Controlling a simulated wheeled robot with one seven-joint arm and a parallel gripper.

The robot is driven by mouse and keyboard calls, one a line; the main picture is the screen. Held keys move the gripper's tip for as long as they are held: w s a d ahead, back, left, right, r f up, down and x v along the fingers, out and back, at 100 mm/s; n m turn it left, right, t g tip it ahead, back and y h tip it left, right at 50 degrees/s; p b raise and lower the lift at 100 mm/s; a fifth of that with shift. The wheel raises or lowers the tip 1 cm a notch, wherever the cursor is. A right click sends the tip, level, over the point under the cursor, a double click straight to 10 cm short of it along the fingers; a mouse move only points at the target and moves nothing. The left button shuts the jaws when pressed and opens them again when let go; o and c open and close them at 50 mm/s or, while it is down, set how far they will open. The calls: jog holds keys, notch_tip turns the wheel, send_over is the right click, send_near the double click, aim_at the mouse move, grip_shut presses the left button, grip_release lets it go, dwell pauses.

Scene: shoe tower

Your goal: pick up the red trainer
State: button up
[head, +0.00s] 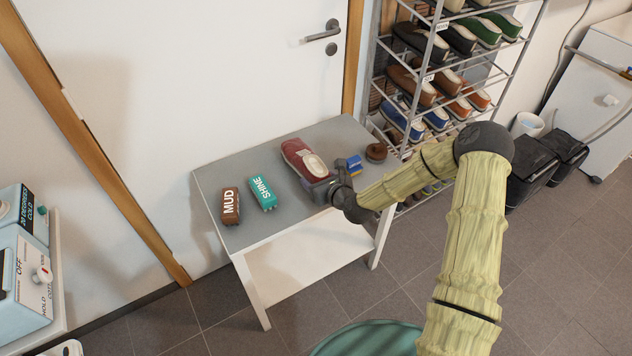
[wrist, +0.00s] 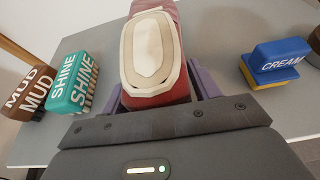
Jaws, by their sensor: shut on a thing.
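The red trainer (head: 303,160) is on the grey-topped table, its pale opening facing up. My gripper (head: 325,186) is at its near end, reaching in from the right. In the wrist view the red trainer (wrist: 152,55) lies between the two purple fingers of my gripper (wrist: 160,92), which are shut on its near end. The far end of the trainer runs out of the top of the wrist view. I cannot tell whether it touches the table top.
On the table (head: 290,222) stand a brown MUD brush (head: 231,206) and a teal SHINE brush (head: 264,193) to the left. A blue and yellow CREAM block (head: 354,165) and a brown round thing (head: 376,152) are to the right. A shoe rack (head: 404,148) stands beyond.

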aim_at(318, 168)
notch_tip(318, 168, up, 8)
jog(key=shift+f, duration=0.15)
dwell(0.7)
jog(key=s+d+m+t+h+p, duration=0.1)
jog(key=s+d+m+h+p, duration=0.2)
jog(key=d+p, duration=0.3)
jog(key=s+d+m+t+h+p, duration=0.1)
jog(key=s+d+m+h+p, duration=0.2)
jog(key=d, duration=0.8)
jog(key=s+h+p, duration=0.1)
jog(key=s+p, duration=0.1)
jog(key=p, duration=0.1)
jog(key=shift+s+d+r+m+p, duration=0.25)
jog(key=shift+s+d+m+p, duration=0.05)
jog(key=shift+s+d+p, duration=0.1)
